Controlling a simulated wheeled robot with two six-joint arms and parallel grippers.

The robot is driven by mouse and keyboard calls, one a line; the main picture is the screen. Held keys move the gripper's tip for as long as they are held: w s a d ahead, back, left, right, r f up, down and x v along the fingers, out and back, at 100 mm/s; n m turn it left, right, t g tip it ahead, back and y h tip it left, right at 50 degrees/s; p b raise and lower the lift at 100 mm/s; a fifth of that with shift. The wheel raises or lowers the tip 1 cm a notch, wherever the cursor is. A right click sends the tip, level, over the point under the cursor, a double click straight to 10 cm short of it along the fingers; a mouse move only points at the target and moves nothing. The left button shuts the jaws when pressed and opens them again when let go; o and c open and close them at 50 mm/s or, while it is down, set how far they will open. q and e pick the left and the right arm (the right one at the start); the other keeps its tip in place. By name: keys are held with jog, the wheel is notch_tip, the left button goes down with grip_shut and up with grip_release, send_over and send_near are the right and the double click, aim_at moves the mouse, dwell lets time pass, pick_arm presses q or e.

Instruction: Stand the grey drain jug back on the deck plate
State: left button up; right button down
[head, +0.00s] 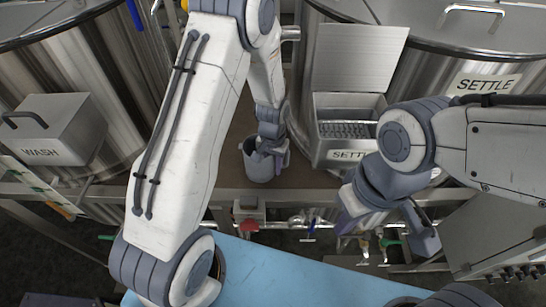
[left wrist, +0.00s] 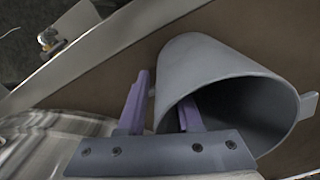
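The grey drain jug (head: 260,166) is upright at the brown deck plate (head: 225,180), near its front edge, between the tanks. Whether its base touches the plate is hard to tell. My left gripper (head: 271,143) is at the jug's rim, on its right side in the head view. In the left wrist view the jug (left wrist: 205,65) shows its open mouth. One finger of my left gripper (left wrist: 160,108) is outside the jug and the other inside, with a visible gap between them around the wall. My right gripper (head: 388,238) is open and empty, right of the jug.
An open metal box marked SETTLE (head: 345,110) stands right of the jug. A WASH box (head: 50,130) is at the left. Steel tanks (head: 100,65) rise behind. Valves and a red knob (head: 249,226) sit below the deck's front rail (head: 290,196).

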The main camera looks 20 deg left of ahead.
pick_arm(q)
jog(key=shift+r, duration=0.5)
notch_tip(320, 180, up, 10)
jog(key=b, duration=0.4)
jog(key=shift+r, duration=0.55)
